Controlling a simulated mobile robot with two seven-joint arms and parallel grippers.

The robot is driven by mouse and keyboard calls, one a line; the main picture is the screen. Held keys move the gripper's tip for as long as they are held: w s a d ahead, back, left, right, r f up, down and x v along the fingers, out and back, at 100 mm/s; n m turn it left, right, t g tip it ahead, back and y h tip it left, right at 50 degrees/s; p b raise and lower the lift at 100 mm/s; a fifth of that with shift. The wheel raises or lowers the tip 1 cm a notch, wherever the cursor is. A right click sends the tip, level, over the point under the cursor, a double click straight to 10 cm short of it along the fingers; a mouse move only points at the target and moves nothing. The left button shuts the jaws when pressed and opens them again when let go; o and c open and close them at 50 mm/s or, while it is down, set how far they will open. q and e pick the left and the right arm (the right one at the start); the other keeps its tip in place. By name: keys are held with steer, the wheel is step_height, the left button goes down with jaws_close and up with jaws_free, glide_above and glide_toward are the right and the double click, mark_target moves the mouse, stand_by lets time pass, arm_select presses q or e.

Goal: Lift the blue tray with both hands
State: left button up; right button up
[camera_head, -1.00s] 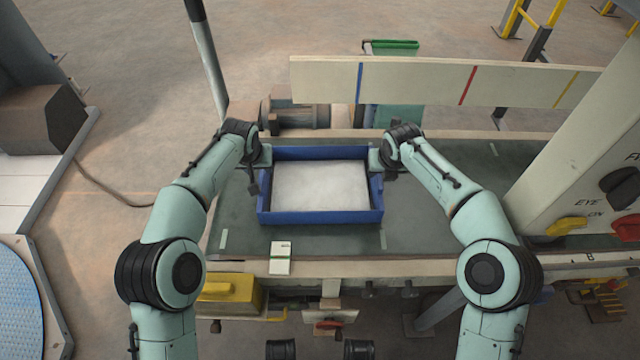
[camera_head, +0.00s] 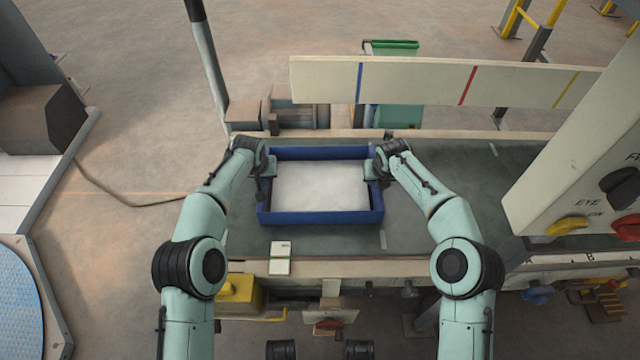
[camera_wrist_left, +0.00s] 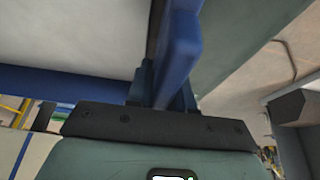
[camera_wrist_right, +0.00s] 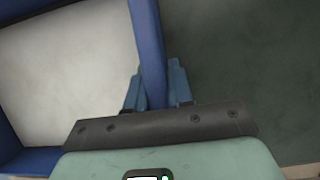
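The blue tray (camera_head: 318,217) holds a pale, flat filling (camera_head: 320,187) and rests level on the dark green table. My left gripper (camera_head: 267,168) is at the tray's left wall, and my right gripper (camera_head: 374,168) is at its right wall. In the left wrist view, the fingers (camera_wrist_left: 165,85) stand on either side of the blue wall (camera_wrist_left: 180,45). In the right wrist view, the fingers (camera_wrist_right: 156,82) likewise straddle the wall (camera_wrist_right: 148,35). Both finger pairs are close to the walls, but I cannot tell whether they press on them.
The green table (camera_head: 450,215) is clear to the right of the tray. A small white box (camera_head: 280,258) lies at the front edge. A pale board with coloured stripes (camera_head: 420,82) stands behind the table. A control panel (camera_head: 590,190) is at the right.

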arm_select(q)
jaws_close()
arm_select(e)
jaws_close()
arm_select(q)
steer(key=shift+r, duration=0.2)
arm_select(e)
steer(key=shift+r, duration=0.2)
